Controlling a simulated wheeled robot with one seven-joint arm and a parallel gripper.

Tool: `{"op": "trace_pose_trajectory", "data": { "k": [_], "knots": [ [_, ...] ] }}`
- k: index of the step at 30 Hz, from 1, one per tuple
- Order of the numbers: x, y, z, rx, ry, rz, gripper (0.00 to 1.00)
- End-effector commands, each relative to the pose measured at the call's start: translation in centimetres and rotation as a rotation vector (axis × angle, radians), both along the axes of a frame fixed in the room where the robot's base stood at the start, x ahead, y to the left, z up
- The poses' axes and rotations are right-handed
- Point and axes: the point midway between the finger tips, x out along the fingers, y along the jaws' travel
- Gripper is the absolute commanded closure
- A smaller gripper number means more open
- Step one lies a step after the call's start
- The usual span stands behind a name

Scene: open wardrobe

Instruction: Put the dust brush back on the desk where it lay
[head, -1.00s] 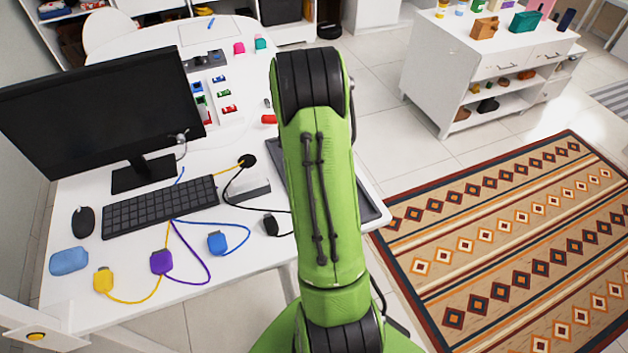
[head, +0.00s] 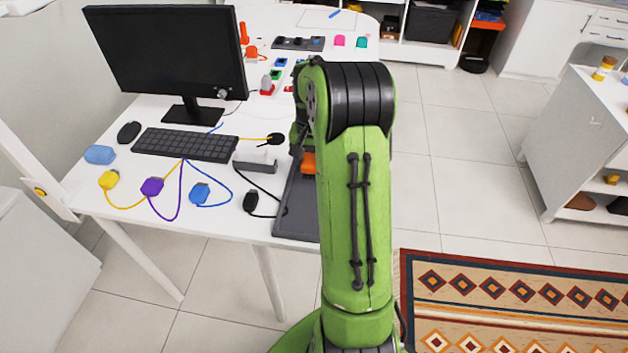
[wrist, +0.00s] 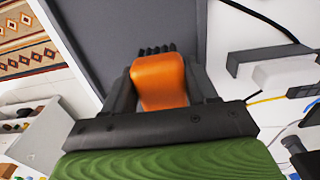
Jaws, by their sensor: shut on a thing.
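The dust brush is an orange block with dark bristles. In the wrist view the brush (wrist: 160,80) sits between the two dark fingers of my gripper (wrist: 163,92), which are shut on it. Its bristle tips show just beyond the fingers, over a dark grey tray (wrist: 105,35). I cannot tell whether the bristles touch the tray. In the head view a small orange part of the brush (head: 309,163) shows left of my green arm, above the tray (head: 295,212) on the right part of the white desk (head: 235,225). My arm hides most of the gripper there.
Left of the tray are a grey block (head: 255,162), a black plug (head: 250,201) and coloured cabled plugs (head: 152,187). A keyboard (head: 185,144) and monitor (head: 165,60) stand further left. Open floor (head: 450,180) and a patterned rug (head: 500,300) lie right of the desk.

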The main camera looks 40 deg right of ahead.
Motion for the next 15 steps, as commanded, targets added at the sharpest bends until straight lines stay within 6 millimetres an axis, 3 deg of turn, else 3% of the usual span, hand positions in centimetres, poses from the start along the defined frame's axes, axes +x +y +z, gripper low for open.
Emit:
{"op": "trace_pose_trajectory", "data": {
  "k": [6,15],
  "knots": [
    [-0.1,0.0,-4.6,0.002,0.003,-0.001,0.71],
    [0.0,0.0,-5.0,0.0,0.0,-0.001,0.71]
  ]
}}
